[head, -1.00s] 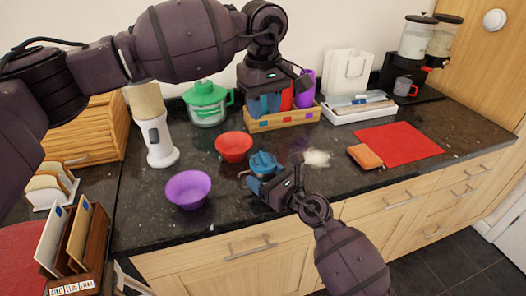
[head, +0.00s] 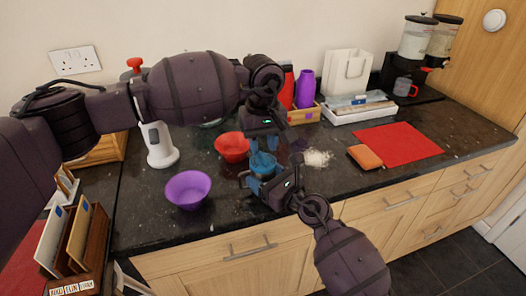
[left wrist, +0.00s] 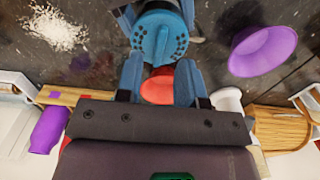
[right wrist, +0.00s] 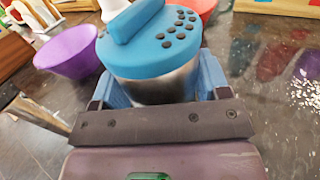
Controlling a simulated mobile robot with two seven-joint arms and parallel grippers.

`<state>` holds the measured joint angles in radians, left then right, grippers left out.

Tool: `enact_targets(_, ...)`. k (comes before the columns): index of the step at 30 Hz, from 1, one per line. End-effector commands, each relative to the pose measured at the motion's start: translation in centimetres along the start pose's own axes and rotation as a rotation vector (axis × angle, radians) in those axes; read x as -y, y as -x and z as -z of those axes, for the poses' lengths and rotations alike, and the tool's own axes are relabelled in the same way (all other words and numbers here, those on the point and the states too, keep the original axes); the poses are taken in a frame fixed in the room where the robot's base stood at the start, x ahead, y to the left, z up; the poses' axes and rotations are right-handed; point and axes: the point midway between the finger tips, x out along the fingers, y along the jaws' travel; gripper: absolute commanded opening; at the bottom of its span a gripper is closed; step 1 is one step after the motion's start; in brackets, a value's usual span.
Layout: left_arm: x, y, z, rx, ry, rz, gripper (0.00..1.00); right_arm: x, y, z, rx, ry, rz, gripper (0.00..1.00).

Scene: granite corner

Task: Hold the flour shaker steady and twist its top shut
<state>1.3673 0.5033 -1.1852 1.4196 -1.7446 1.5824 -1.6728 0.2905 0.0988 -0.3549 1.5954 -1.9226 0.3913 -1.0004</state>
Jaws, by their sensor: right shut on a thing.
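The flour shaker (right wrist: 160,85) has a metal body and a blue top (right wrist: 150,45) with dark holes and a raised bar. It stands upright on the dark counter near the front edge, and the blue top shows in the head view (head: 263,163). My right gripper (head: 268,186) is shut on the shaker's body from the front, one finger on each side. My left gripper (head: 263,148) is just above and behind the top, pointing down. In the left wrist view its fingers (left wrist: 159,62) are apart, by the blue top (left wrist: 160,35); contact is unclear.
A red bowl (head: 232,147) stands close behind the shaker and a purple bowl (head: 188,190) to its left. Spilled flour (head: 317,158) lies to the right. An orange sponge (head: 364,157) and red mat (head: 398,145) are farther right.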

Motion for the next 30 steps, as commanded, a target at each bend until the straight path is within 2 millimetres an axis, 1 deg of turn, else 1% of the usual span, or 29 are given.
enact_targets(1,0.0,-0.7,0.0,0.001,0.0,0.0,0.35,0.0,0.0,0.0,0.0,0.0,0.0,0.41)
enact_targets(3,-0.1,-1.4,0.0,0.001,0.0,-0.001,0.35,0.0,0.0,0.0,0.0,0.0,0.0,0.41)
enact_targets(6,-0.1,-2.2,-0.1,0.001,0.0,-0.001,0.35,0.0,0.0,0.0,0.0,0.0,0.0,0.41)
enact_targets(10,-0.1,-2.6,0.0,-0.001,0.0,-0.001,0.35,0.0,0.0,0.0,-0.001,0.0,0.0,0.41)
enact_targets(17,-0.1,-2.7,0.0,-0.001,0.0,-0.001,0.35,0.0,0.0,0.0,0.0,0.0,0.0,0.41)
enact_targets(18,-0.1,-2.7,0.0,-0.001,0.0,-0.001,0.34,0.0,0.0,0.0,0.0,0.0,0.0,0.41)
enact_targets(20,-0.1,-2.7,0.0,-0.001,0.0,-0.001,0.24,0.0,0.0,0.0,0.0,0.0,0.0,0.41)
enact_targets(24,-0.1,-2.7,0.0,-0.001,0.0,-0.001,0.03,0.0,0.0,0.0,0.0,0.0,0.0,0.41)
enact_targets(25,0.0,-2.7,0.0,-0.001,0.0,-0.001,0.0,0.0,0.0,0.0,0.0,0.0,0.0,0.41)
enact_targets(30,0.0,-2.7,0.0,-0.001,0.001,-0.001,0.0,0.0,0.0,0.0,0.0,0.0,0.0,0.41)
